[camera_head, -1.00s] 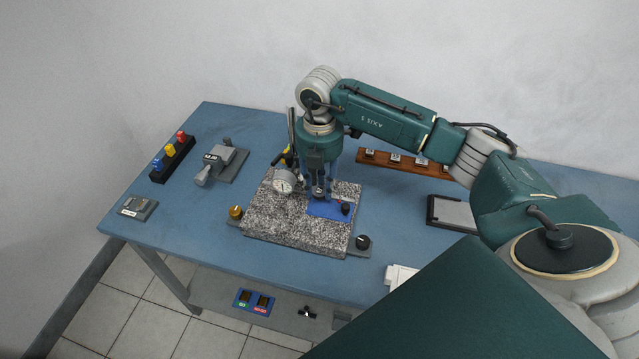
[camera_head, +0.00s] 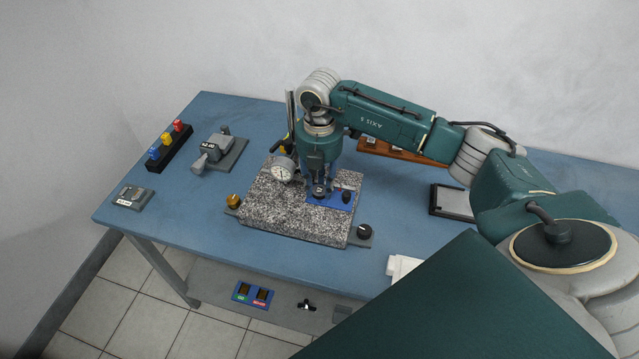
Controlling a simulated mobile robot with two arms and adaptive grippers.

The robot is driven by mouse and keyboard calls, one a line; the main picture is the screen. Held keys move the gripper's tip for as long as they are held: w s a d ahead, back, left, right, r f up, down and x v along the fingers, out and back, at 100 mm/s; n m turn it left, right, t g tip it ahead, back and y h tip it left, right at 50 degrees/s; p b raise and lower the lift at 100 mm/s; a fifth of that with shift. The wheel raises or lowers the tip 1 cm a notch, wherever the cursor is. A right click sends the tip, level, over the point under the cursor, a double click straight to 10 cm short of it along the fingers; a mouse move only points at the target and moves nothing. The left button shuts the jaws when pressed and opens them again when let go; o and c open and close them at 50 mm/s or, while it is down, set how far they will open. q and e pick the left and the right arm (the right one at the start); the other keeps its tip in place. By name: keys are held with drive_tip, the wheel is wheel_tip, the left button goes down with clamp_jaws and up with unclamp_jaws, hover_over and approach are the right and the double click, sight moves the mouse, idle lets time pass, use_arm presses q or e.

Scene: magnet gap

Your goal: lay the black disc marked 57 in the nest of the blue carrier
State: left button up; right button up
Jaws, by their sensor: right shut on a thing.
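The blue carrier (camera_head: 328,203) lies on top of the speckled granite block (camera_head: 290,213), near its right edge. A black knob (camera_head: 346,197) stands on the carrier's right part. My right gripper (camera_head: 319,187) points straight down over the left part of the carrier, shut on a small dark round thing that I take for the black disc (camera_head: 319,190). Its 57 mark is too small to read. I cannot tell whether the disc touches the carrier, and the gripper hides the nest. My left gripper is not in view.
A dial gauge (camera_head: 284,168) on a post stands close left of my right gripper. A brown rack (camera_head: 400,152) is behind, partly hidden by my arm. A grey-topped tray (camera_head: 454,203) lies to the right. Free blue table (camera_head: 185,210) shows at left.

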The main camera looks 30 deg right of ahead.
drive_tip(key=shift+f, duration=0.2)
idle(0.6)
drive_tip(key=o, duration=1.2)
drive_tip(key=shift+c, duration=0.2)
drive_tip(key=c, duration=0.5)
drive_tip(key=shift+c, duration=0.2)
drive_tip(key=shift+r+p, duration=1.5)
drive_tip(key=shift+r, duration=0.8)
